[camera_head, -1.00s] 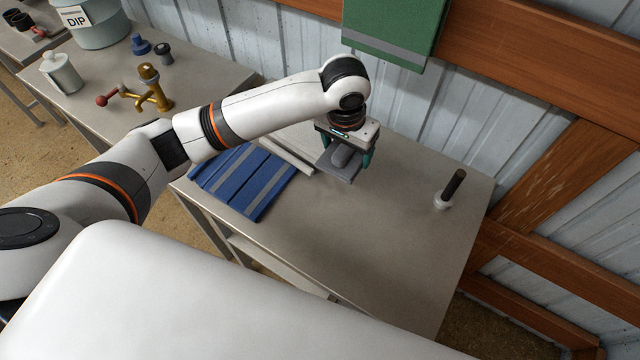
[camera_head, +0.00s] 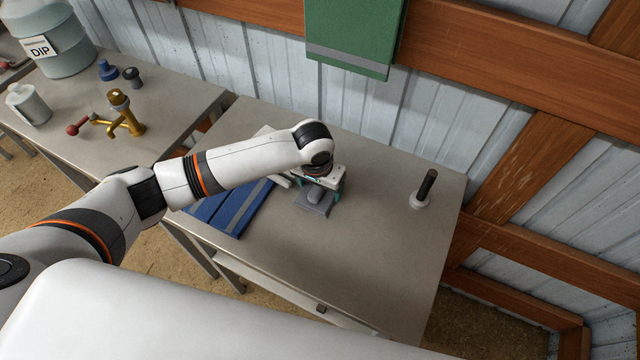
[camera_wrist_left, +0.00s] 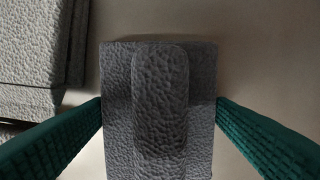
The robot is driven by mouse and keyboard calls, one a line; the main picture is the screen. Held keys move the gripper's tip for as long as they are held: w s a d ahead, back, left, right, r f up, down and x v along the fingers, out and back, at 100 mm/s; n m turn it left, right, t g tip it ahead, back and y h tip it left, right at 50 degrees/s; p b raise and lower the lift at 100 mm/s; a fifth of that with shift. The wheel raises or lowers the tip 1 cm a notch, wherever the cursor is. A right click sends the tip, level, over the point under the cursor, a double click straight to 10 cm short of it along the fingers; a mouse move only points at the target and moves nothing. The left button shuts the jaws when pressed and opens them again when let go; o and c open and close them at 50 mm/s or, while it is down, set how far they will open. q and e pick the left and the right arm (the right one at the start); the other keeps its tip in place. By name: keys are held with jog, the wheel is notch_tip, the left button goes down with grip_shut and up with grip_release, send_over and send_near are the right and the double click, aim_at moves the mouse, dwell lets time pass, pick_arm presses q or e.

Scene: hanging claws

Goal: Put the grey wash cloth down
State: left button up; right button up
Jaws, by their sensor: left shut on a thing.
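My left gripper (camera_head: 319,190) points down over the table (camera_head: 350,265) and is shut on the grey wash cloth (camera_head: 313,205). The cloth is a flat dark grey folded pad with a raised strip along its middle. In the left wrist view the cloth (camera_wrist_left: 160,115) sits between the two green fingers (camera_wrist_left: 160,110), which touch its left and right sides. The cloth is at or just above the tabletop; I cannot tell whether it touches. My right gripper is not in view.
A blue striped cloth (camera_head: 236,208) lies left of the gripper, partly behind my arm. A green towel (camera_head: 352,35) hangs on the wall. A brass tap (camera_head: 125,115) is on the left table. The table's front is clear.

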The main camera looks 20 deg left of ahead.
pick_arm(q)
jog(key=o, duration=1)
jog(key=shift+f, duration=0.1)
